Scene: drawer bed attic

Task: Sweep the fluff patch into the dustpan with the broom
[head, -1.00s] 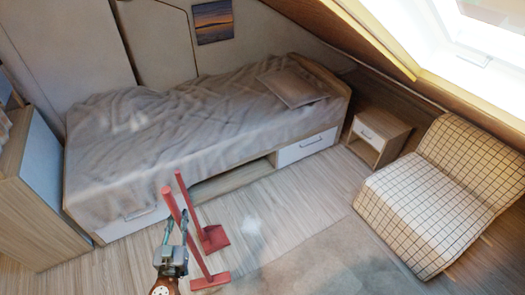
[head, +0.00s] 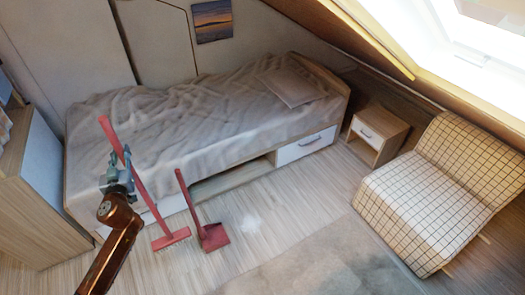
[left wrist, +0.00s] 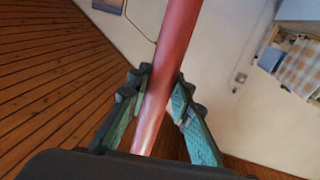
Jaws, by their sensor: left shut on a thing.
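A red broom (head: 152,202) leans with its handle tilted to the upper left and its bristled head (head: 171,239) low at the floor, left of the dustpan. My left gripper (head: 118,173) is shut on the broom's handle, which also runs between the fingers (left wrist: 155,110) in the left wrist view. The red dustpan (head: 214,237) is on the floor in front of the bed, its long handle standing up and tilted left. The fluff patch (head: 250,225) is a faint pale smudge on the floor just right of the dustpan. My right gripper is out of view.
A bed (head: 190,130) with drawers stands behind the tools, and a wooden cabinet (head: 35,200) is at the left. A grey rug (head: 330,265), a checked chair (head: 425,190) and a nightstand (head: 375,135) are to the right. The floor between is clear.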

